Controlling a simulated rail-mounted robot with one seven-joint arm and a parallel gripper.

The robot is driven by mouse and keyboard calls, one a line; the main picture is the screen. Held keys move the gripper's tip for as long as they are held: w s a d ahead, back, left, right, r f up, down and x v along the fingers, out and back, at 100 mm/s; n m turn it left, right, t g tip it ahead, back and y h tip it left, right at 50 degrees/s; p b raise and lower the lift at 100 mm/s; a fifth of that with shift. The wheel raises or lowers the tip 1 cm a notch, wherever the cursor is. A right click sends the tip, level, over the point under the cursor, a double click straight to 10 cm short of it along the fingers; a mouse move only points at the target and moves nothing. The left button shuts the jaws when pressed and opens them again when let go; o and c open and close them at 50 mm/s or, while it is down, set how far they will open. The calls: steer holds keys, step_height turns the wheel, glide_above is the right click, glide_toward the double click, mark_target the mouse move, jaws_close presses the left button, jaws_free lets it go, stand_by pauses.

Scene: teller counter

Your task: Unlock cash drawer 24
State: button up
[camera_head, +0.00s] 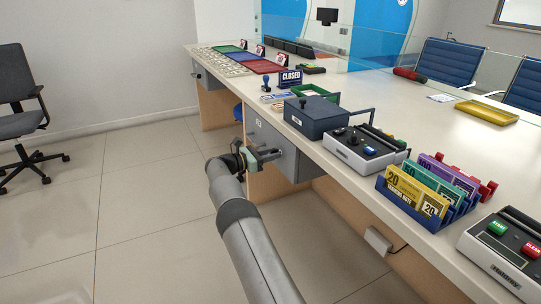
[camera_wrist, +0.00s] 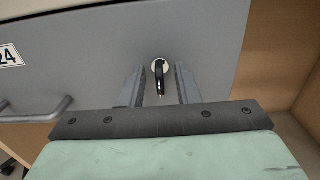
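Cash drawer 24 (camera_head: 268,148) is a grey metal box under the counter, and its front fills much of the wrist view (camera_wrist: 205,45). A "24" label (camera_wrist: 9,56) and a grey bar handle (camera_wrist: 42,112) are on its left side in the wrist view. A key (camera_wrist: 159,78) with a dark head sits in a round silver lock on the front. My gripper (camera_wrist: 158,82) is open, with one finger on each side of the key and visible gaps to both. In the head view my gripper (camera_head: 270,153) is at the drawer's front.
Wooden panels flank the drawer below the counter (camera_head: 335,150). A dark blue box (camera_head: 315,118), a counting machine (camera_head: 362,148) and banknote holders (camera_head: 425,188) stand on top. The tiled floor (camera_head: 130,200) on the left is clear, with an office chair (camera_head: 22,100) at far left.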

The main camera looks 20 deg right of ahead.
jaws_close()
steer(key=shift+m, duration=0.4)
steer(key=m+b, duration=0.3)
steer(key=m, duration=0.5)
steer(key=m+b, duration=0.4)
steer(key=m, duration=0.5)
steer(key=shift+s+f, duration=0.15)
steer(key=shift+f, duration=0.05)
stand_by(0.3)
jaws_free()
